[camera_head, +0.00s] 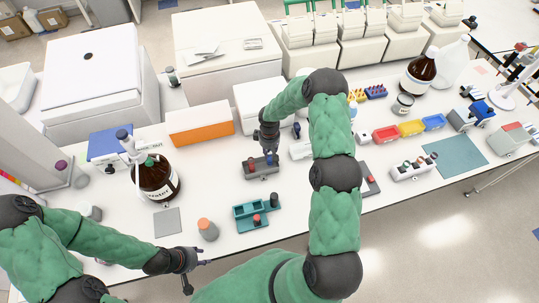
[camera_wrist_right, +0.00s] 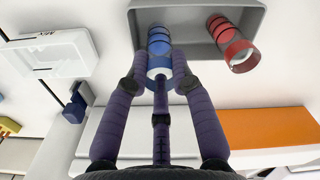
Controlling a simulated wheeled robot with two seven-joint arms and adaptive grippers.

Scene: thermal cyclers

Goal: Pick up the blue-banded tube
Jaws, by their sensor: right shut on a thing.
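The blue-banded tube (camera_wrist_right: 159,42) stands in a grey tray (camera_wrist_right: 255,14), with a pale blue ring at its near end. My right gripper (camera_wrist_right: 159,74) is shut on that end of it, one finger on each side. In the head view my right gripper (camera_head: 268,150) points down at the same grey tray (camera_head: 262,175) in the middle of the bench. A red-banded tube (camera_wrist_right: 238,52) is in the tray beside the blue one, apart from the fingers. My left gripper (camera_head: 198,268) is open and empty at the front left, by the bench's front edge.
A teal rack (camera_head: 245,222) and an orange-capped bottle (camera_head: 207,229) are in front of the tray. A brown bottle (camera_head: 158,180) stands left, an orange-fronted box (camera_head: 200,122) behind. The bench between tray and teal rack is mostly clear.

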